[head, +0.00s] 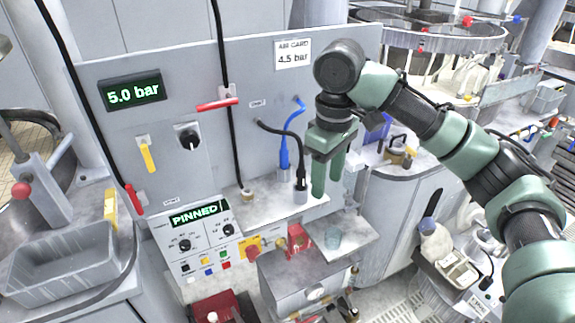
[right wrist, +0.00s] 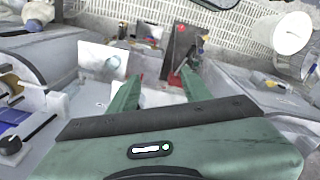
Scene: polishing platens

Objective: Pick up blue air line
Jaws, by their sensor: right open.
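The blue air line (head: 284,150) hangs at the grey panel in the head view. It bends over at the top and drops to a darker blue lower end above the shelf. My right gripper (head: 327,192) is just to its right, fingers pointing down, open and empty. A black line with a metal end (head: 300,184) stands between the blue line and my gripper. In the right wrist view my open fingers (right wrist: 158,88) show, and I cannot make out the blue line there. My left gripper is not in view.
The grey panel (head: 190,85) carries a 5.0 bar display (head: 132,92), a yellow lever (head: 147,156) and red handles. A control box (head: 195,240) reads PINNED.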

